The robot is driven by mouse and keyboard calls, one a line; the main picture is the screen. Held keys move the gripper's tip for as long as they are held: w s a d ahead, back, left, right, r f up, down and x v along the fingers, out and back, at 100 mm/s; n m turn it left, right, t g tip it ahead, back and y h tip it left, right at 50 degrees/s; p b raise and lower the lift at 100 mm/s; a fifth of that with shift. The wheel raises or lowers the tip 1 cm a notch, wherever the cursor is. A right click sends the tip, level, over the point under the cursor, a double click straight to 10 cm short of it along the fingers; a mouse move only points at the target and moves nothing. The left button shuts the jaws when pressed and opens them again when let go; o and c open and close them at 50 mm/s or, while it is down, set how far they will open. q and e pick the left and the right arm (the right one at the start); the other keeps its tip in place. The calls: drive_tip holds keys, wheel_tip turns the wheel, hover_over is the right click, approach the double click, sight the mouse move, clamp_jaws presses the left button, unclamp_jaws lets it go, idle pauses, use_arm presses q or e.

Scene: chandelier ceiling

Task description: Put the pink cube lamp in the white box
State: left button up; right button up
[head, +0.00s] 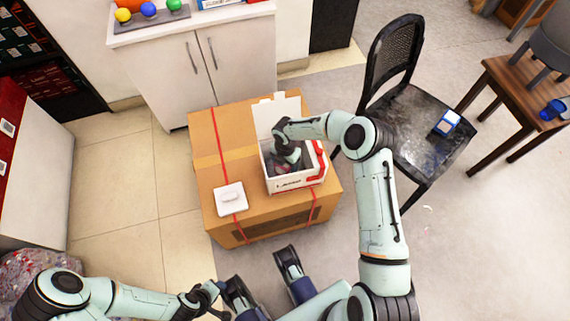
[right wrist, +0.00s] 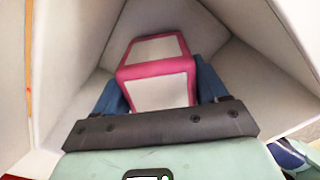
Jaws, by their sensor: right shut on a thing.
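The white box (head: 297,182) stands open on a cardboard carton, with its lid flap (head: 277,115) raised at the back. My right gripper (head: 287,158) reaches down into the box from above. In the right wrist view, the pink cube lamp (right wrist: 157,68), with pale faces and pink edges, sits between the two blue fingers of my right gripper (right wrist: 160,95), which is shut on it. The box's inner walls surround the lamp there. In the head view my arm and the box hide the lamp. My left gripper (head: 207,295) is low at the left, away from the box; its finger opening is unclear.
The cardboard carton (head: 215,115) carries the box and a small white object (head: 230,198). A black chair (head: 405,130) with a blue-and-white item (head: 447,122) stands at the right. A white cabinet (head: 200,65) stands behind. Tiled floor left of the carton is clear.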

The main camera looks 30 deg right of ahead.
drive_tip(key=shift+f, duration=0.6)
use_arm(q)
drive_tip(key=shift+w+a+f, duration=0.1)
drive_tip(key=shift+w, duration=0.1)
drive_tip(key=shift+w+f, duration=0.1)
use_arm(e)
drive_tip(key=shift+f, duration=0.15)
drive_tip(key=o, duration=1.2)
drive_tip(key=shift+r, duration=0.5)
use_arm(q)
drive_tip(key=shift+g+h, duration=0.3)
drive_tip(key=shift+g, duration=0.3)
drive_tip(key=s+r, duration=0.1)
drive_tip(key=s+d+r+p, duration=0.2)
drive_tip(key=s, duration=0.1)
drive_tip(key=shift+r, duration=0.1)
use_arm(e)
wheel_tip(320, 180, up, 12)
drive_tip(key=shift+f, duration=0.25)
